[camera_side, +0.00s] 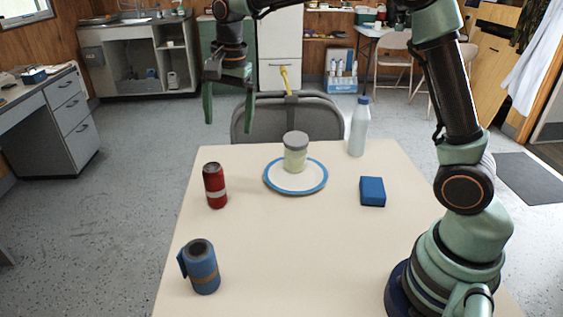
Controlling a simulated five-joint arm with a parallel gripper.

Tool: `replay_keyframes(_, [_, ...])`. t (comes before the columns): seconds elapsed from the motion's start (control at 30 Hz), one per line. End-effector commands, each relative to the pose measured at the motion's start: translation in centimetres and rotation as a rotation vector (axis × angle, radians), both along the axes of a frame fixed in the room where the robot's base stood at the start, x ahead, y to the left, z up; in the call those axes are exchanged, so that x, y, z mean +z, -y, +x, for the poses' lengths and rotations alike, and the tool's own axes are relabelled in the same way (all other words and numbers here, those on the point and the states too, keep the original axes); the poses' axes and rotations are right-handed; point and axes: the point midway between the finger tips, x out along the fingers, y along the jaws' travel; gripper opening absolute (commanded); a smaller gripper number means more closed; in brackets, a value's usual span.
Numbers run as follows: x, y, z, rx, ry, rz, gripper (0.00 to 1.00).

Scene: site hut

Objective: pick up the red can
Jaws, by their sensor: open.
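The red can (214,186) stands upright near the left edge of the table, with a pale band around its lower half. My gripper (229,106) hangs in the air above and behind the can as seen here, with its fingers pointing down. Its two fingers are apart, with nothing between them. It does not touch the can. No part of the can is covered.
A blue-rimmed plate (272,187) bears a grey-lidded jar (295,152). A blue block (372,191) and a bottle (358,128) stand right. A grey chair (255,121) is behind. The table's front middle is clear.

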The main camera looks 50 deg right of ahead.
Motion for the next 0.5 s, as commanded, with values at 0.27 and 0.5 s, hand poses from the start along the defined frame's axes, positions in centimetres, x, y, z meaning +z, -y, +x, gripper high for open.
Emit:
replay_keyframes(0.27, [-5.9, -2.0, 4.3, -0.318, -0.107, 0.017, 0.99])
replay_keyframes(0.5, [-8.3, -2.6, 5.4, -0.438, -0.139, 0.017, 0.99])
